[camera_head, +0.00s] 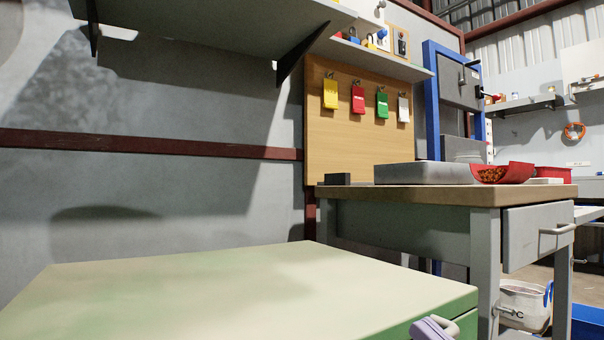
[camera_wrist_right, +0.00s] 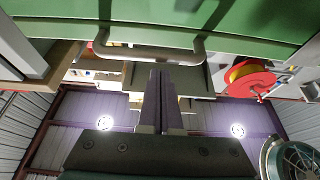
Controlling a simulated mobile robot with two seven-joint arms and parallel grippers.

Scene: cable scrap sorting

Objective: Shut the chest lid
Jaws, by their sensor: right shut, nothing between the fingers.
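The green chest (camera_head: 240,290) with a pale, flat top fills the lower part of the head view. Its lid lies level, and I cannot tell whether a gap remains under its rim. A bar handle (camera_head: 446,326) is on its front at the lower right. The handle also shows in the right wrist view (camera_wrist_right: 125,50) against the green front. My right gripper (camera_head: 430,328) shows as a purple tip beside the handle. In the wrist view its fingers (camera_wrist_right: 162,72) are together and empty, close to the handle; contact is unclear. My left gripper is not in view.
A workbench (camera_head: 400,222) stands behind and right of the chest, with a grey tray (camera_head: 425,173) and a red bin (camera_head: 500,173) on it. A grey shelf (camera_head: 210,22) overhangs the back wall. A pegboard (camera_head: 345,140) holds coloured tags.

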